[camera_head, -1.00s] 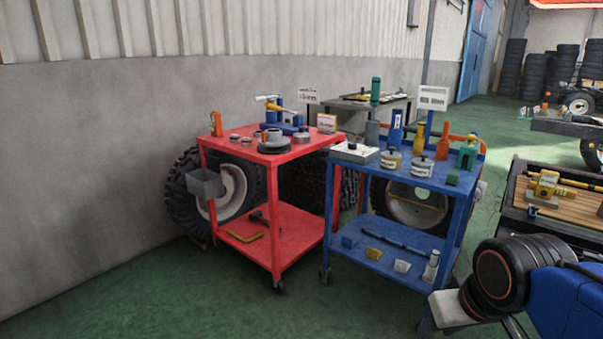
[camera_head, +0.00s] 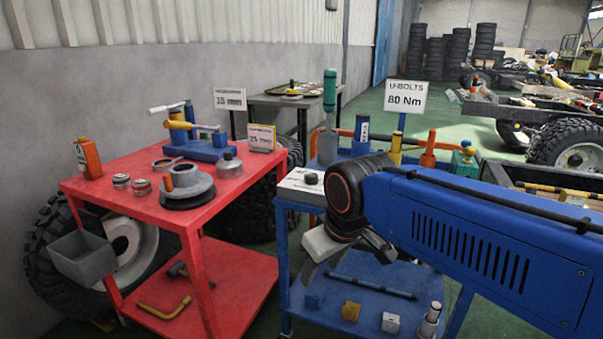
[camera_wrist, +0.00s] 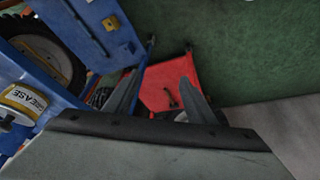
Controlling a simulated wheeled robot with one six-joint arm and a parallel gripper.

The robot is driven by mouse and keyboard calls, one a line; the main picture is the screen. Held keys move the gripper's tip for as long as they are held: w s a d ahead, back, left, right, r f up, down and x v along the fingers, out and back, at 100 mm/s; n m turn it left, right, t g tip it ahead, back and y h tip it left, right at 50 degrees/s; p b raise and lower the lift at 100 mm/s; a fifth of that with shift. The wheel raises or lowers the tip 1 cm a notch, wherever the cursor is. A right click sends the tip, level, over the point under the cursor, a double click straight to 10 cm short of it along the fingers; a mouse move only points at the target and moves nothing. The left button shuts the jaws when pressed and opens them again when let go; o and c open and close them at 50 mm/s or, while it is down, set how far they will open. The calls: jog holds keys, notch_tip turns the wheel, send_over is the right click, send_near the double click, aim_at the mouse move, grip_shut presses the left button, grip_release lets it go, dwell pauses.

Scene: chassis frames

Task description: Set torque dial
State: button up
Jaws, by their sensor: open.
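A white box with a black round knob (camera_head: 311,178) on top stands at the near left corner of the blue cart's top; it looks like the torque dial. Its markings are too small to read. A sign (camera_head: 405,97) behind it reads "U-BOLTS 80 Nm". My gripper (camera_wrist: 162,77) is open and empty, its two fingers apart in the wrist view. In the head view my gripper hangs at the front edge of the blue cart, below and right of the white box, partly hidden by my wrist.
My arm covers much of the blue cart's top. Bottles and a green-topped tool (camera_head: 329,92) stand behind the box. The red cart (camera_head: 236,191) with a vise and cans is at left.

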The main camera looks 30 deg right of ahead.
jog(key=w+d+r+n+g, duration=0.1)
jog(key=w+d+r+n, duration=0.25)
jog(key=w+r, duration=0.35)
jog(key=w+d+r+n+g, duration=0.15)
jog(key=w+r+n, duration=0.25)
jog(key=w+r, duration=0.4)
notch_tip(320, 180, up, 9)
jog(key=n+g, duration=0.2)
jog(key=n, duration=0.6)
send_over(312, 175)
notch_tip(312, 175, down, 17)
jog(key=shift+w+f, duration=0.1)
jog(key=c, duration=1)
